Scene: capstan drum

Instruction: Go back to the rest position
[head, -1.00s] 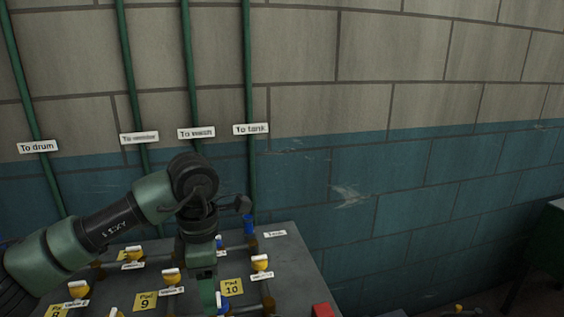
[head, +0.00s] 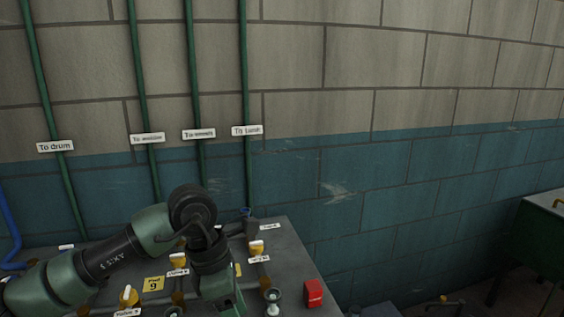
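My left arm comes in from the lower left over a grey valve panel (head: 290,254). The wrist of my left gripper (head: 222,292) points down over the panel, and its lower end runs out of the bottom of the picture. Its fingertips do not show, so I cannot tell whether it is open or holds anything. My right arm and gripper are not in view.
The panel carries yellow valve handles (head: 257,247), a yellow tag marked 9 (head: 154,284) and a red block (head: 313,293) near its right edge. Green pipes (head: 243,60) climb the wall behind. A dark green bench (head: 535,240) stands at the right.

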